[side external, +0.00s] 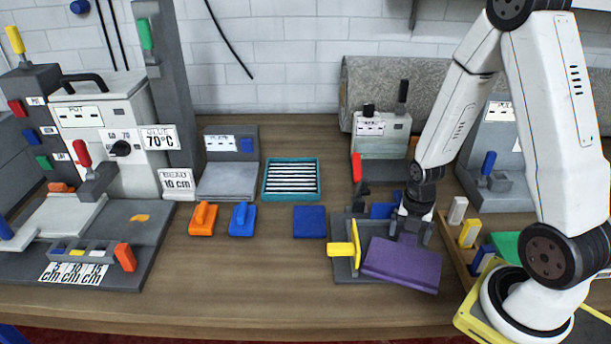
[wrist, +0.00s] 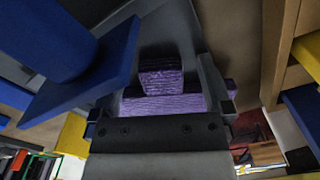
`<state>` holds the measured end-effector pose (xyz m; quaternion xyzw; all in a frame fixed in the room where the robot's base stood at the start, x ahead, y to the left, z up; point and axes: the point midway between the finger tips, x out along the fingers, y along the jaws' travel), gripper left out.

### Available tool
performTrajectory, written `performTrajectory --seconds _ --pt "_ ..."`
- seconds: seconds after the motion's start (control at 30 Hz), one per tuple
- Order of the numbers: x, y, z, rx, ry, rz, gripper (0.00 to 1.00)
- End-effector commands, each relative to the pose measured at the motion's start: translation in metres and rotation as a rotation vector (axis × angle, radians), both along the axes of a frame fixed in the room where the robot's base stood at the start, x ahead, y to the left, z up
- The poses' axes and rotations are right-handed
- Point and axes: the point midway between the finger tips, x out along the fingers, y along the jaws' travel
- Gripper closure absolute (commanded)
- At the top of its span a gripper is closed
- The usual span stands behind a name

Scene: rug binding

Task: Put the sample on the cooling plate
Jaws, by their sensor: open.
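The purple sample (side external: 402,264) is a flat slab lying slightly askew at the front of a dark grey fixture (side external: 343,264). In the wrist view its raised purple block (wrist: 161,78) shows between my fingers. My gripper (side external: 411,228) points down at the back edge of the sample, with its jaws open. I cannot tell whether either finger touches it. A teal-rimmed plate with black and white stripes (side external: 291,161), which looks like the cooling plate, lies at the back middle of the table with nothing on it.
A yellow clamp (side external: 345,250) stands at the sample's left, and a blue part (side external: 383,210) behind it. A blue square (side external: 309,221), a blue block (side external: 242,219) and an orange block (side external: 203,219) lie left of it. The front-middle wood is clear.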

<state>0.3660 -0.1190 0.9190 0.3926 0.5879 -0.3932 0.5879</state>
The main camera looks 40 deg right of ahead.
Motion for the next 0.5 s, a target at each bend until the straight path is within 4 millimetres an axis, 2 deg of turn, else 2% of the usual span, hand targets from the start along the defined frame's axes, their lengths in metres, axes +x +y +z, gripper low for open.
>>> performTrajectory --seconds 0.4,0.43,0.5 --pt "0.0002 0.0 0.0003 0.0 0.0 0.0 0.0" --pt "0.0002 0.0 0.0003 0.0 0.0 0.0 0.03" --pt "0.0002 0.0 0.0003 0.0 0.0 0.0 0.25"
